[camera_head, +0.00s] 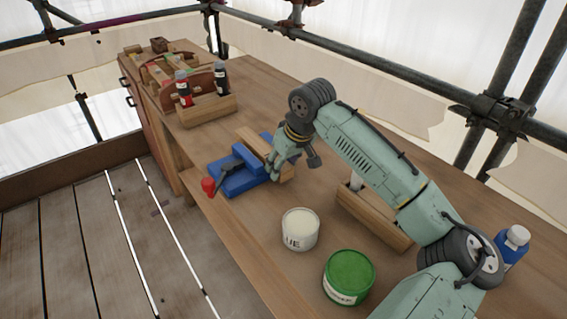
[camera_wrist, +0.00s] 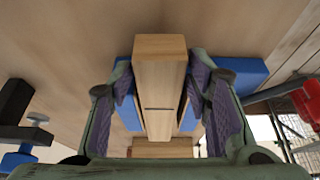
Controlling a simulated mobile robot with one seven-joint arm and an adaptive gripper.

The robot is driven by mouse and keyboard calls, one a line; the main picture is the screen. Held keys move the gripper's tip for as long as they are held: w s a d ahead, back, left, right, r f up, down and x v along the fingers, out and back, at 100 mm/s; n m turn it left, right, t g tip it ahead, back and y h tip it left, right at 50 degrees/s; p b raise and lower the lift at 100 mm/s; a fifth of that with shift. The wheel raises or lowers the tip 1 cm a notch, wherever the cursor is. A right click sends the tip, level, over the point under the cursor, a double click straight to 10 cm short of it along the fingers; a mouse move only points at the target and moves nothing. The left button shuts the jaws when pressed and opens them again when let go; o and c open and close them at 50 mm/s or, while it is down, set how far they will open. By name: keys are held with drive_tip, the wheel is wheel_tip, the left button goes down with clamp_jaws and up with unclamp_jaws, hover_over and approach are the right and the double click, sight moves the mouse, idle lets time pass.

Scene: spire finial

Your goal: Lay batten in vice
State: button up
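The blue vice (camera_head: 232,178) stands on the bench near its front edge, with a red-ended handle (camera_head: 208,187) at its left. The pale wooden batten (camera_head: 250,141) lies level at the vice, with blue parts on both sides of it. In the wrist view the batten (camera_wrist: 160,75) runs between my fingers, and blue vice parts (camera_wrist: 128,108) show left and right of it. My gripper (camera_head: 284,162) is over the vice, and its purple pads appear to meet the batten's sides. My fingers hide part of the batten, so I cannot tell whether it rests on the vice.
A white tin (camera_head: 300,230) and a green tin (camera_head: 348,278) stand in front of my arm. A wooden box (camera_head: 372,215) is behind them, and a blue bottle (camera_head: 512,245) is at right. A wooden caddy with bottles (camera_head: 205,108) stands at back left. Scaffold poles surround the bench.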

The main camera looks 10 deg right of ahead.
drive_tip(key=shift+o, duration=1)
drive_tip(key=shift+r, duration=0.3)
drive_tip(key=b+v, duration=0.3)
drive_tip(key=v, duration=0.9)
